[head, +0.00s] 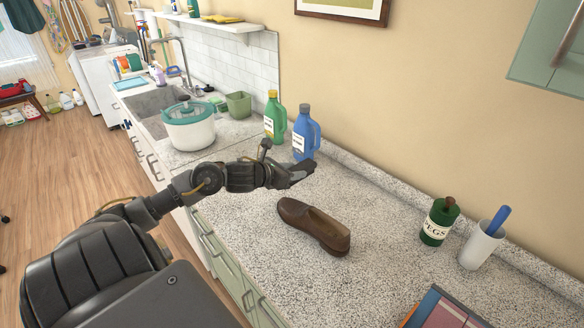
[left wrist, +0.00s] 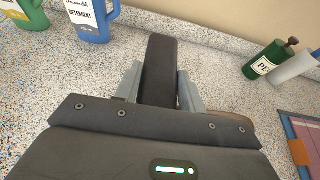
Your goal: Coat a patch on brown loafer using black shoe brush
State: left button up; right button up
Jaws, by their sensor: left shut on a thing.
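The brown loafer (head: 313,226) lies on the speckled counter, its opening facing up. A small brown edge of it (left wrist: 243,121) shows in the left wrist view behind my gripper body. My left gripper (head: 298,174) is above the counter, beyond the loafer and apart from it in the head view. In the left wrist view its grey fingers (left wrist: 158,88) are shut on a long black block, the black shoe brush (left wrist: 160,62). The brush's bristles cannot be made out. My right gripper is not in view.
A blue detergent jug (head: 305,135) and a green jug (head: 274,118) stand close behind my left gripper. A green pegs container (head: 438,222) and a white cup (head: 480,246) stand right of the loafer. Counter around the loafer is clear.

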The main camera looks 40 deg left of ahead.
aim_at(293, 184)
pick_arm(q)
jog(key=shift+f+b, duration=1.6)
jog(key=shift+f, duration=1)
